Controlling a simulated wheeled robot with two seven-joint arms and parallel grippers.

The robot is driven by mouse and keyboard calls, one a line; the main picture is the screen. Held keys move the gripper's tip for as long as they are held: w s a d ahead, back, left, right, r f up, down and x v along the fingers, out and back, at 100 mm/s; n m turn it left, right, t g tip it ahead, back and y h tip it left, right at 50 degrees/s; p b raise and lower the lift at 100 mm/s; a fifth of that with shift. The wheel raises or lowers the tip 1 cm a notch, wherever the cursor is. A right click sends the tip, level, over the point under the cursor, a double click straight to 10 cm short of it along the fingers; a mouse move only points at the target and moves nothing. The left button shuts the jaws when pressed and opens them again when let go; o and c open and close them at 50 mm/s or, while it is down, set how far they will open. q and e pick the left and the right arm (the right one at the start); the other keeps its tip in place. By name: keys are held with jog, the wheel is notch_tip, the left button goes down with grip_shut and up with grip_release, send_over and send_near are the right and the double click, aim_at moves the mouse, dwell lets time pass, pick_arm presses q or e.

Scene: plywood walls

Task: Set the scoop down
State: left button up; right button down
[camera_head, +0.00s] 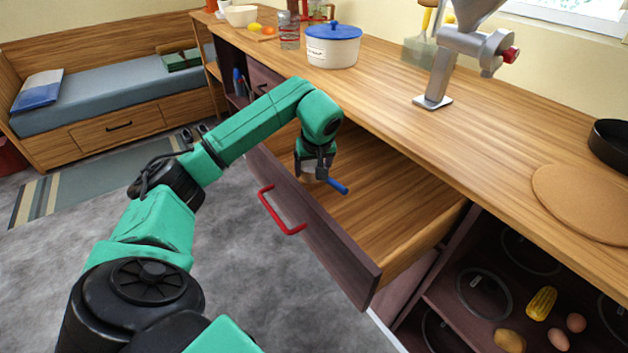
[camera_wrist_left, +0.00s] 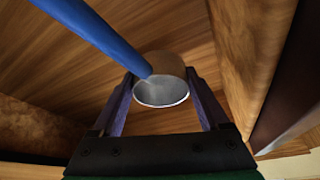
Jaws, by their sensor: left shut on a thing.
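The scoop has a blue handle (camera_head: 338,186) and a round metal cup. My left gripper (camera_head: 316,172) points down inside the open drawer (camera_head: 390,195), and its fingers are shut on the scoop. In the left wrist view the cup (camera_wrist_left: 162,92) sits between the two fingers (camera_wrist_left: 163,92), its open rim facing the camera. The handle runs from the cup to the upper left. The wooden drawer floor lies behind the scoop. I cannot tell whether the cup touches it. My right gripper is out of view.
The drawer has a dark front with a red handle (camera_head: 282,210); its floor right of the gripper is bare. The wooden counter (camera_head: 400,120) above carries a white pot with a blue lid (camera_head: 333,46), a metal grinder (camera_head: 440,75) and a round board (camera_head: 585,203).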

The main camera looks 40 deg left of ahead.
aim_at(312, 179)
pick_arm(q)
jog(key=shift+f, duration=1.8)
jog(key=shift+f, duration=0.15)
jog(key=o, duration=1.3)
jog(key=v, duration=1.2)
jog(key=shift+p, duration=0.4)
